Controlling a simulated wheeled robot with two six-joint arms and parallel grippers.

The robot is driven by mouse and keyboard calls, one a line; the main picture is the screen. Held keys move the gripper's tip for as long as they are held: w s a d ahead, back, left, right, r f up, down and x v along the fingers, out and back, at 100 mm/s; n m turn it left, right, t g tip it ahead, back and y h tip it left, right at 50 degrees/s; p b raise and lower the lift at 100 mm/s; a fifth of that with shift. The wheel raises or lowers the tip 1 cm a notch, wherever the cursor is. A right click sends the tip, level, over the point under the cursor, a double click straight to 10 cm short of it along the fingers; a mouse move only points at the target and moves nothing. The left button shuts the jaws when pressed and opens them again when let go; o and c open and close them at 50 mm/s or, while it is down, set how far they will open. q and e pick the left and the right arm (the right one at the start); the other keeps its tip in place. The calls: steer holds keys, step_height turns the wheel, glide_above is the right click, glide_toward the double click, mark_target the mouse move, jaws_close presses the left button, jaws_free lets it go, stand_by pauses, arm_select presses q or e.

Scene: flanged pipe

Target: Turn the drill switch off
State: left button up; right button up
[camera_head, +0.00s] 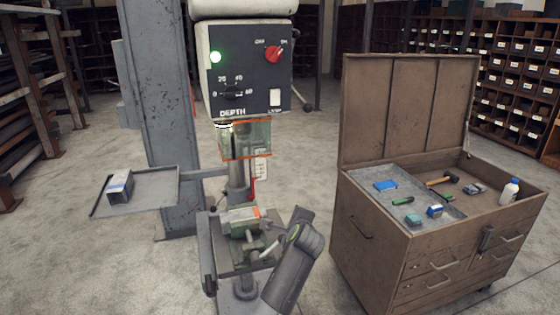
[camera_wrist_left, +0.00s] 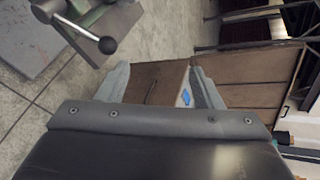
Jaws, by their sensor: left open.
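The drill press (camera_head: 243,85) stands at the centre of the head view. Its dark front panel carries a red rotary switch (camera_head: 273,54) between an OFF label on the left and an ON label on the right. The switch's pointer appears to lean up and right, towards ON. The switch does not show in that view. My right gripper is not visible.
A grey arm link of mine crosses the front of the drill table (camera_head: 225,262). A tray (camera_head: 155,190) with a small box (camera_head: 119,187) sits to the left. An open brown tool cabinet (camera_head: 375,240) holding small tools stands on the right, and also in the wrist view (camera_wrist_left: 150,78).

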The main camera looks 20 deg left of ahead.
arm_select(q)
step_height(320, 180, up, 22)
steer(key=d+f+m+t+y+p, duration=0.1)
steer(key=d+t+y+p, duration=0.1)
steer(key=t+y+p, duration=0.1)
steer(key=y+p, duration=0.1)
steer(key=y, duration=0.1)
glide_toward(278, 57)
steer(key=shift+m, duration=0.4)
steer(key=p+x, duration=0.6)
steer(key=x, duration=0.1)
steer(key=shift+w+a+p, duration=0.25)
steer(key=shift+w+p, duration=0.05)
steer(key=shift+p, duration=0.1)
steer(key=shift+p+x, duration=0.3)
steer(key=shift+x, duration=0.5)
steer(key=shift+c, duration=0.3)
steer(key=c, duration=0.9)
